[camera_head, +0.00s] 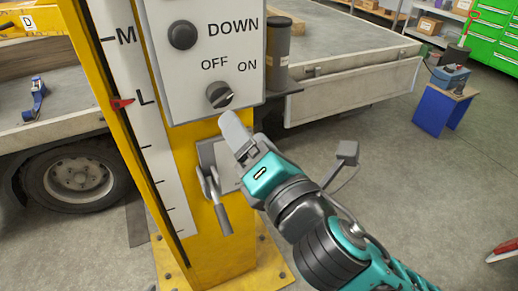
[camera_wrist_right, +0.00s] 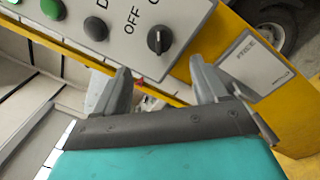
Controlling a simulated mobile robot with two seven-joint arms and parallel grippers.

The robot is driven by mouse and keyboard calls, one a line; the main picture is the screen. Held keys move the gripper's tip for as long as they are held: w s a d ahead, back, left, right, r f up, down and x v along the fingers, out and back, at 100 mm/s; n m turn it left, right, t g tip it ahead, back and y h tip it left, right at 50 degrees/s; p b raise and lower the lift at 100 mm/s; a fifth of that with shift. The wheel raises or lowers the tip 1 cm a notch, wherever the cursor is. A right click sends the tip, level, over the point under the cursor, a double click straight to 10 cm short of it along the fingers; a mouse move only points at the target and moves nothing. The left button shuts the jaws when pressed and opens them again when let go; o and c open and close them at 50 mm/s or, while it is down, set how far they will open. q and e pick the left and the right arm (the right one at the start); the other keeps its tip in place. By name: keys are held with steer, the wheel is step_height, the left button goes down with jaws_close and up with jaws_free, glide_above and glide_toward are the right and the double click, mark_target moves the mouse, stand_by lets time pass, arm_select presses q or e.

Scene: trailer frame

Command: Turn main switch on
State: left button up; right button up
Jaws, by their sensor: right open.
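The main switch is a dark rotary knob (camera_head: 219,95) below the OFF and ON labels on a grey control panel (camera_head: 190,75). In the right wrist view the knob (camera_wrist_right: 159,40) lies ahead of the gap between my fingers. Its exact setting is hard to read. My right gripper (camera_head: 234,132) is open and empty, just below and right of the knob in the head view, with a grey finger near the panel's lower edge. In the wrist view the fingers (camera_wrist_right: 160,70) appear apart from the knob. My left gripper is not in view.
A black DOWN button (camera_head: 183,35) sits above the knob; a green button (camera_wrist_right: 53,8) shows in the wrist view. A yellow post (camera_head: 205,255) carries the panel, with a grey lever (camera_head: 221,212) below. A flatbed trailer (camera_head: 350,90) stands behind. Floor at right is mostly clear.

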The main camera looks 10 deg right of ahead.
steer(key=shift+v, duration=1.65)
